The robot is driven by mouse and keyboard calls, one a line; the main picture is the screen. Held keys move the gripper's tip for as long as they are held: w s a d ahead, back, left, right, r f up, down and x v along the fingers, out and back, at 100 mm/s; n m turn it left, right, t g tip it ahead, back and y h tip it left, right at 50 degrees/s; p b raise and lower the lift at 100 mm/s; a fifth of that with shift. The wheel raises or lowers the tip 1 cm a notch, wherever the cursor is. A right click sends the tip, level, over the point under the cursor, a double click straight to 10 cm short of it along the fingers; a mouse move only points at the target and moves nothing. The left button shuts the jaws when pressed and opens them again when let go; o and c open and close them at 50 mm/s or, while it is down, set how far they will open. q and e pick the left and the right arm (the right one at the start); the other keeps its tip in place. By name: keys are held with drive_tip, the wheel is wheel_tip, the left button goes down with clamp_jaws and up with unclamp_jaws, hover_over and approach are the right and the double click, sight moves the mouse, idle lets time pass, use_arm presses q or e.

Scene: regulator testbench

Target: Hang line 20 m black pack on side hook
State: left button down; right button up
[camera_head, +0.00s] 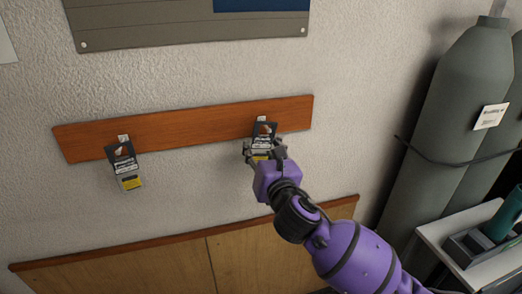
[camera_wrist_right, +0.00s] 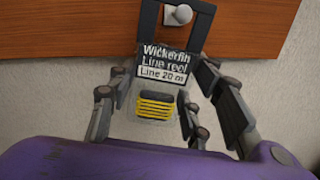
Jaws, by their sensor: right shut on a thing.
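The line 20 m pack (camera_head: 264,129) has a black hang tag, a label reading "Line 20 m" and a yellow part below. It is at the right end of the wooden board, and it fills the middle of the right wrist view (camera_wrist_right: 163,58). My right gripper (camera_head: 263,150) is shut on its lower part, with fingers at both sides. The pale hook (camera_wrist_right: 178,15) shows within the tag's top opening. Whether the tag rests on the hook, I cannot tell. My left gripper is not in view.
A similar pack (camera_head: 125,167) hangs on the left hook of the wooden board (camera_head: 195,128). A grey panel (camera_head: 180,25) is above. Grey cylinders (camera_head: 445,110) with a strap stand at the right, near a white-topped stand (camera_head: 437,236). Wall between the packs is clear.

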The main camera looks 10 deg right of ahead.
idle(0.3)
drive_tip(key=o, duration=1.3)
